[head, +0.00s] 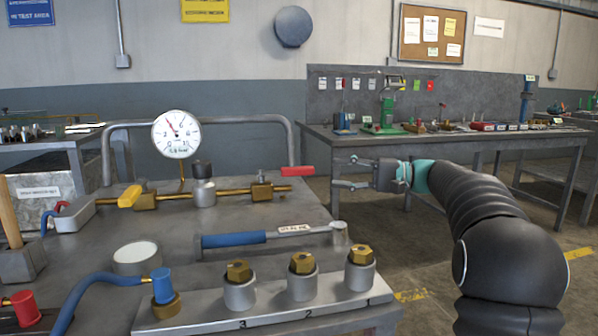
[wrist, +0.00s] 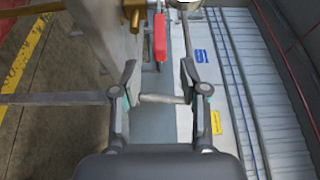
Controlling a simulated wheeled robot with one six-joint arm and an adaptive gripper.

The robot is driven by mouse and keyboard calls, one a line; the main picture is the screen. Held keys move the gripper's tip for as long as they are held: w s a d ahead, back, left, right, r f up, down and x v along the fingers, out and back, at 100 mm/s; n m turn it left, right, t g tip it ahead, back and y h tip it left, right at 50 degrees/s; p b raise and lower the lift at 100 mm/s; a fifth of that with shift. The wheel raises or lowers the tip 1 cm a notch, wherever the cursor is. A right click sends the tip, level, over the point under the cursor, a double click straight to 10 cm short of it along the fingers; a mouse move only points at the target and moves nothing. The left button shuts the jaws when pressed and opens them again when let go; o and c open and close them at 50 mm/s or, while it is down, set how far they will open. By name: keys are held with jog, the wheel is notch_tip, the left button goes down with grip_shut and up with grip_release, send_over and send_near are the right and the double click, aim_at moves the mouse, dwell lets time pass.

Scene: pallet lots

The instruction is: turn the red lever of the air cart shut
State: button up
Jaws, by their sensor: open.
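The red lever (head: 298,171) sits at the right end of the brass pipe on the air cart (head: 240,215). Its handle points right, roughly in line with the pipe. In the wrist view the red lever (wrist: 159,38) lies ahead of the fingertips, between their lines. My gripper (head: 338,173) is just right of the lever's end in the head view, its two fingers spread and empty. In the wrist view my gripper (wrist: 159,74) shows a clear gap between its fingertips and the lever. The brass valve body (head: 262,191) is beside the lever's inner end.
A workbench (head: 450,135) stands behind. Open floor lies right of the cart.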

aim_at(298, 168)
jog(key=a, duration=0.3)
jog(key=w+a, duration=0.1)
jog(key=a, duration=0.2)
jog(key=w+a, duration=0.1)
jog(key=a, duration=0.3)
jog(key=shift+a, duration=0.1)
grip_shut()
